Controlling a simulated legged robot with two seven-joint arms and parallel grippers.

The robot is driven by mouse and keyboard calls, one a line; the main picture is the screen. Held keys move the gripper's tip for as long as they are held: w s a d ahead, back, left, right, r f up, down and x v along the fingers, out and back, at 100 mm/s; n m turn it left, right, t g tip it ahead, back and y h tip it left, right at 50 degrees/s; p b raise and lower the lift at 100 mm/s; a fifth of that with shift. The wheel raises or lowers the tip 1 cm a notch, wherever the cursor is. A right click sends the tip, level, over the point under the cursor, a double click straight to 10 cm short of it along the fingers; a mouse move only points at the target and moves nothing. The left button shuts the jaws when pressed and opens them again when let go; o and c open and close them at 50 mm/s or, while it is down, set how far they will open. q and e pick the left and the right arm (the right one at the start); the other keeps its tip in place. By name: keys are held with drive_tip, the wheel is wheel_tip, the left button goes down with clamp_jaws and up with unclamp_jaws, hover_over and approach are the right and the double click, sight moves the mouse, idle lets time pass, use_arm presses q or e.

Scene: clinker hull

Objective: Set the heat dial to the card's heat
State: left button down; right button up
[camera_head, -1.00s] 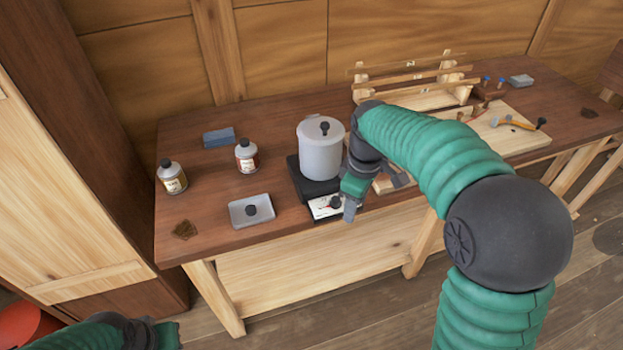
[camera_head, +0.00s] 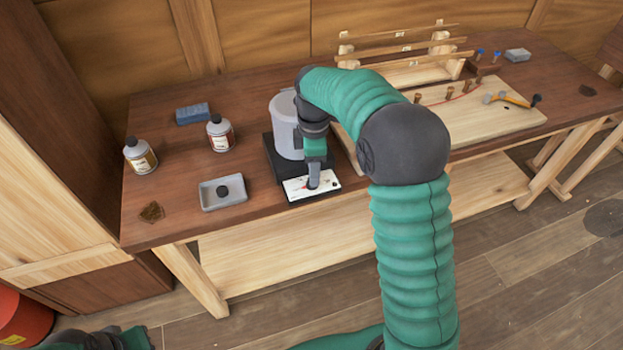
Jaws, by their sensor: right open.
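The heater is a black box (camera_head: 281,163) with a white dial panel (camera_head: 297,190) on its front, at the front edge of the bench. A grey-white pot (camera_head: 284,122) stands on the heater, partly hidden by my right arm. My right gripper (camera_head: 313,185) is open and points down over the dial panel. Its fingers are at the dial and hide most of the knob, so I cannot tell the dial's setting or whether the fingers touch it. My left gripper is at the lower left corner, with only part of the left arm (camera_head: 95,340) showing. I cannot make out a card with a heat on it.
A wooden rack (camera_head: 405,70) and a board with tools (camera_head: 500,120) are to the right.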

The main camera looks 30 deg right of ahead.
drive_tip(key=f, duration=0.3)
drive_tip(key=shift+s+d, duration=0.2)
drive_tip(key=shift+d, duration=0.2)
drive_tip(key=shift+w+a+f, duration=0.15)
drive_tip(key=shift+f, duration=0.25)
drive_tip(key=shift+w+a, duration=0.1)
drive_tip(key=shift+a, duration=0.2)
drive_tip(key=shift+a+r, duration=0.1)
drive_tip(key=shift+a, duration=0.25)
drive_tip(key=shift+c, duration=1)
drive_tip(key=shift+d, duration=0.35)
drive_tip(key=c, duration=0.7)
clamp_jaws()
